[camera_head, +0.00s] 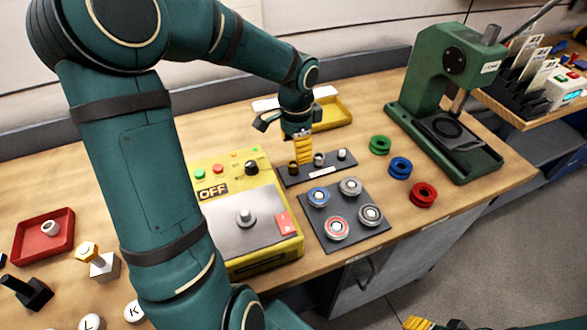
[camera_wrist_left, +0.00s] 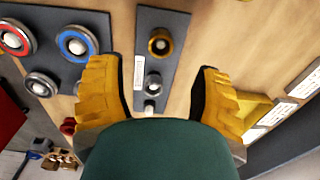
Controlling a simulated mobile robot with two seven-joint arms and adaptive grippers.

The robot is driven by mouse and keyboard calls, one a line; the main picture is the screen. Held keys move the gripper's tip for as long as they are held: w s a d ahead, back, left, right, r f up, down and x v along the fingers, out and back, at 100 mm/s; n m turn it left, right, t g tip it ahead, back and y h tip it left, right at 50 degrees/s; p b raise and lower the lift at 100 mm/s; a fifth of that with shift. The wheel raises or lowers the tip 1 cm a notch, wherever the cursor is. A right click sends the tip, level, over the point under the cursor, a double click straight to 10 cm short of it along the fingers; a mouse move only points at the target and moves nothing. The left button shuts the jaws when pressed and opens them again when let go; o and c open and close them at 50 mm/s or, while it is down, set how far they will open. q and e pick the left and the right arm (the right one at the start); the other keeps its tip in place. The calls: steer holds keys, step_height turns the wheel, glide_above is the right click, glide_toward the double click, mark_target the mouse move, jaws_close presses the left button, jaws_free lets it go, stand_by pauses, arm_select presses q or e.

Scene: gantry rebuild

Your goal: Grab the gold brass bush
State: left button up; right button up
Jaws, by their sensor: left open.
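The gold brass bush (camera_head: 293,167) stands at the left end of a dark strip (camera_head: 310,175), on a post. In the left wrist view the bush (camera_wrist_left: 160,41) is a gold ring around a pale centre, at the top middle. My left gripper (camera_head: 303,150) is open and points down above the strip. In the wrist view its yellow fingers (camera_wrist_left: 157,70) are spread on both sides of the strip, and the bush shows just past the tips, apart from both. My right gripper (camera_head: 418,323) shows only a sliver at the bottom edge; its jaws are unclear.
Grey and silver bushes (camera_head: 319,159) share the strip. A dark plate with several bearings (camera_head: 350,187) lies in front. A yellow control box (camera_head: 245,200) stands left, a yellow tray (camera_head: 335,113) behind, green, blue and red rings (camera_head: 400,168) and a green press (camera_head: 445,90) right.

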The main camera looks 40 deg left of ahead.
mark_target(293, 165)
arm_select(q)
steer(key=shift+s+a+f+b, duration=0.15)
steer(key=shift+f+b, duration=0.35)
steer(key=shift+f, duration=1.05)
steer(key=shift+s+f+b, duration=0.1)
steer(key=shift+f+b, duration=0.35)
steer(key=shift+f, duration=1.1)
steer(key=shift+r, duration=0.1)
jaws_close()
